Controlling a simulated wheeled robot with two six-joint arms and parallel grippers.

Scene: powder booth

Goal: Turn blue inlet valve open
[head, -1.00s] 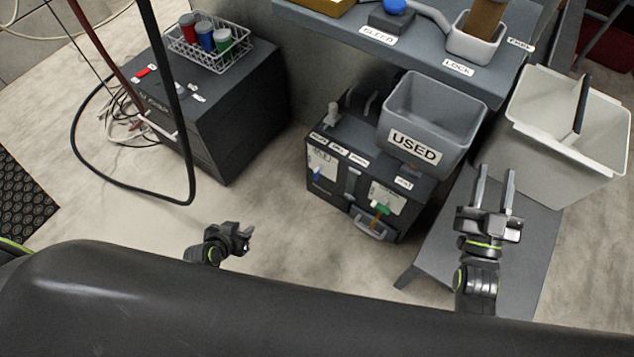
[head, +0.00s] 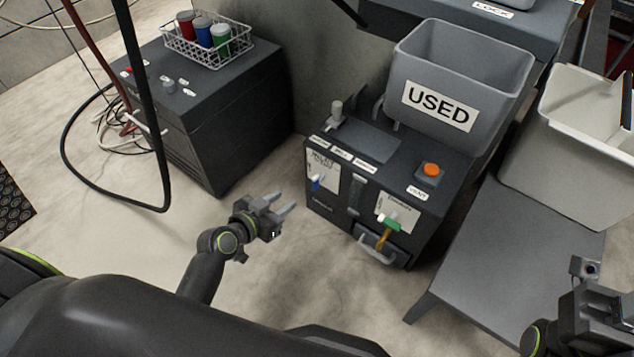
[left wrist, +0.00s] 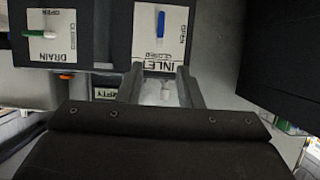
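The blue inlet valve handle (head: 316,184) is on a white plate on the left of the dark cabinet's front. In the left wrist view the blue handle (left wrist: 161,24) stands upright in the picture, on the plate marked INLET, in line with the word CLOSED; OPEN is printed to its side. My left gripper (head: 287,207) is in front of the cabinet, left of and a little below the blue handle, apart from it. Its fingers (left wrist: 159,80) are spread and empty. My right gripper (head: 584,268) is partly in view at lower right; its finger gap is unclear.
A green drain handle (head: 390,223) and a grey pull handle (head: 376,252) are on the cabinet's right side. An orange button (head: 431,169) and the grey USED bin (head: 400,75) are on top. A low grey table (head: 510,250) stands right.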

